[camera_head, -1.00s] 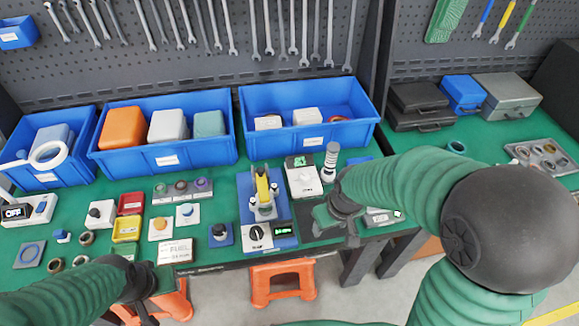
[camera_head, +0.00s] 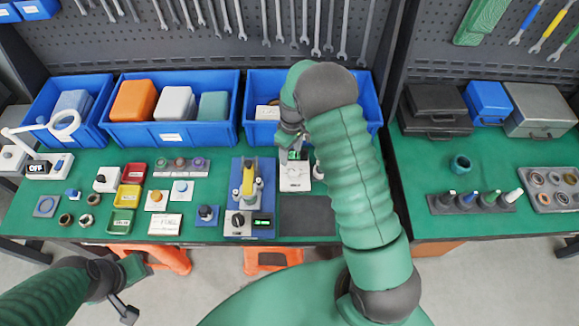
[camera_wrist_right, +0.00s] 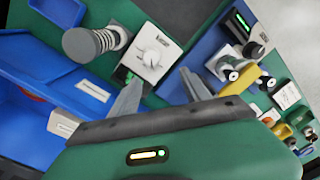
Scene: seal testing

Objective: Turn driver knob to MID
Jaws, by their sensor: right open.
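A white box with a round white knob (camera_wrist_right: 152,57) and a small green display lies under my right gripper; its label is too small to read. In the head view the white box (camera_head: 296,177) is partly covered by my right arm. My right gripper (camera_wrist_right: 160,76) is open and empty, its two fingers on either side of the box's near edge, pointing towards the knob. I cannot tell if they touch. In the head view my right gripper (camera_head: 296,148) is mostly hidden. My left gripper (camera_head: 130,287) is low at the left, off the table's front edge; its jaw state is unclear.
A blue fixture (camera_head: 250,198) with a yellow lever, black knob and green display stands left of the white box. A grey spring-like post (camera_wrist_right: 95,40) stands beside the box. Blue bins (camera_head: 170,130) line the back. A dark mat (camera_head: 305,215) lies in front.

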